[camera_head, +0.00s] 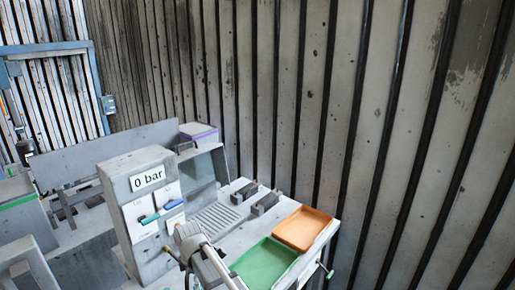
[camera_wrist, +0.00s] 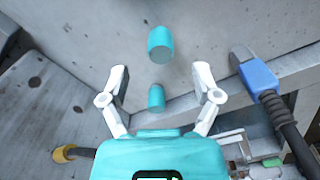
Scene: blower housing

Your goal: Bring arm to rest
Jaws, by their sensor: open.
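My gripper (camera_wrist: 161,80) is open in the wrist view, its two white fingers spread wide with nothing gripped. A teal rounded piece (camera_wrist: 160,45) shows just beyond the fingertips against a grey surface. A second, smaller teal piece (camera_wrist: 156,97) shows in the gap between the fingers; I cannot tell whether any finger touches it. In the head view, part of my arm shows at the bottom centre, in front of the grey housing (camera_head: 118,180) with the "0 bar" display (camera_head: 148,179). The fingertips are hard to make out there.
A green tray (camera_head: 264,265) and an orange tray (camera_head: 303,229) lie on the bench right of my arm. Two dark blocks stand behind them. A blue connector (camera_wrist: 260,77) with a black cable is close right of my gripper. A ribbed wall stands behind the bench.

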